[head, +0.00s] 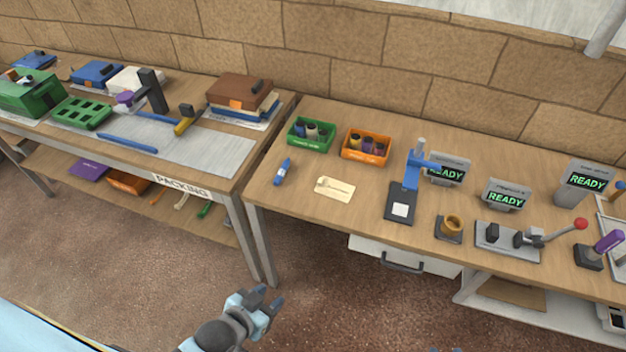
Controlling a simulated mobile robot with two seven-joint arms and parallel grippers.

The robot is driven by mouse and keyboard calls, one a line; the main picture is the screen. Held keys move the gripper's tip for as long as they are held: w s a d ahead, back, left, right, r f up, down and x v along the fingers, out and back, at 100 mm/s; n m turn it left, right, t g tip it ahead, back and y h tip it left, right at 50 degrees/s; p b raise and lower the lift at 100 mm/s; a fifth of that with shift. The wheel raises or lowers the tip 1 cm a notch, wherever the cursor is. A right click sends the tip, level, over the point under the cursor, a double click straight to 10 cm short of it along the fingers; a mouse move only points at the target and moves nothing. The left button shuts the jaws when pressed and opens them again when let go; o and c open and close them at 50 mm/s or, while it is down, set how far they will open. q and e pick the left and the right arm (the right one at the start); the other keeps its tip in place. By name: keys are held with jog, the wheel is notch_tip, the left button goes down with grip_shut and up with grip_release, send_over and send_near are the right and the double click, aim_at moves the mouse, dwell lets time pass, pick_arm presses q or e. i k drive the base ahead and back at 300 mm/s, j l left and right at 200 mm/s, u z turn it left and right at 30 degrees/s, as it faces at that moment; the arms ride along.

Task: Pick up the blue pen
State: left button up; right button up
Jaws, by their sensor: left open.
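A short blue pen-like object (283,172) lies on the left part of the right-hand wooden table, near its left edge. It is the thing that looks most like the blue pen. My left gripper (268,297) is open and empty. It is in front of the table, over the floor, well below the pen in the picture and apart from it. Only small dark tips show at the bottom edge right of centre, perhaps of my right gripper; their state cannot be made out.
A green bin (311,134) and an orange bin (366,148) stand behind the pen. A cream tag (335,189) lies to its right. A blue press-like stand (400,204) is farther right. The packing table (222,152) is at left, across a narrow gap.

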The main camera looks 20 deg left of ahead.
aim_at(284, 167)
jog(key=i+j+z, duration=0.25)
jog(key=j, duration=0.65)
jog(key=j+z, duration=0.3)
jog(key=j, duration=0.6)
